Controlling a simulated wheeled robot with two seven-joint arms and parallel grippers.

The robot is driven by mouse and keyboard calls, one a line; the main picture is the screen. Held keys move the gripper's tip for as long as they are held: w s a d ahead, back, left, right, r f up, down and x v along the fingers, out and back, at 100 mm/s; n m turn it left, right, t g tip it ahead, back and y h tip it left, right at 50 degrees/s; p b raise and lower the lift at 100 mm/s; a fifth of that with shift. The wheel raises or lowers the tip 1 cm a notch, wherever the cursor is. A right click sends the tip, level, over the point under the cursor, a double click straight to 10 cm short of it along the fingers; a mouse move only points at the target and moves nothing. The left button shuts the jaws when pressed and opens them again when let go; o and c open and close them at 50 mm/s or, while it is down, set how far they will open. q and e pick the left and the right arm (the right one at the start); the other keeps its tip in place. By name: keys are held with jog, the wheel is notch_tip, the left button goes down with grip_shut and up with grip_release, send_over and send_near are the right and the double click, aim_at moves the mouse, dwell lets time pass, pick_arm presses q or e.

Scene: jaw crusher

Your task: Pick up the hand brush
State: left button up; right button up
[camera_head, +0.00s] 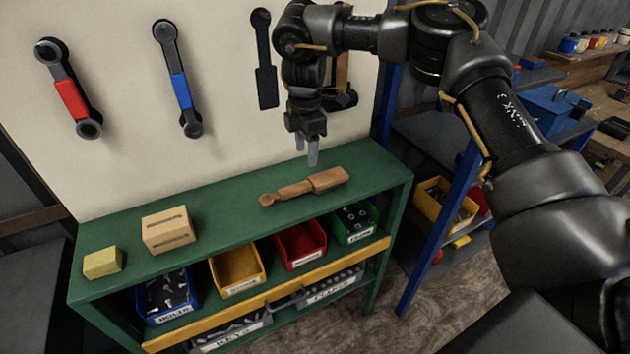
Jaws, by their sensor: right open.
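The hand brush (304,187), a brown wooden one, lies flat on the green bench top (222,223). Its narrow handle end points left and its wider block end points right. My right gripper (306,154) hangs above and just behind the brush, with its fingers pointing down. It is open and empty, and the fingers look apart from the brush. My left gripper is not in view.
A cardboard box (168,230) and a yellow block (103,262) stand on the bench's left part. Wrenches (69,88) (177,78) and a dark tool (263,58) hang on the board behind. Bins (300,243) sit on the shelf below. A blue post (440,232) stands at right.

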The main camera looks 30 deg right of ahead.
aim_at(307, 183)
jog(key=shift+s+f, duration=0.45)
jog(key=shift+f, duration=0.2)
jog(key=f, duration=0.1)
jog(key=w+f, duration=0.1)
jog(key=shift+f, duration=0.4)
jog(key=shift+w+f, duration=0.3)
jog(key=shift+f, duration=0.2)
jog(key=shift+s+f+p, duration=0.2)
jog(key=shift+s+p, duration=0.1)
jog(key=shift+p, duration=0.25)
notch_tip(307, 183, down, 4)
jog(key=shift+a+r+p, duration=0.1)
jog(key=shift+r+p, duration=0.05)
jog(key=shift+p, duration=0.75)
jog(key=shift+f, duration=0.4)
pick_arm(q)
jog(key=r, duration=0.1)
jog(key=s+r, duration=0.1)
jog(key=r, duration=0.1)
pick_arm(e)
jog(key=shift+s+r, duration=0.1)
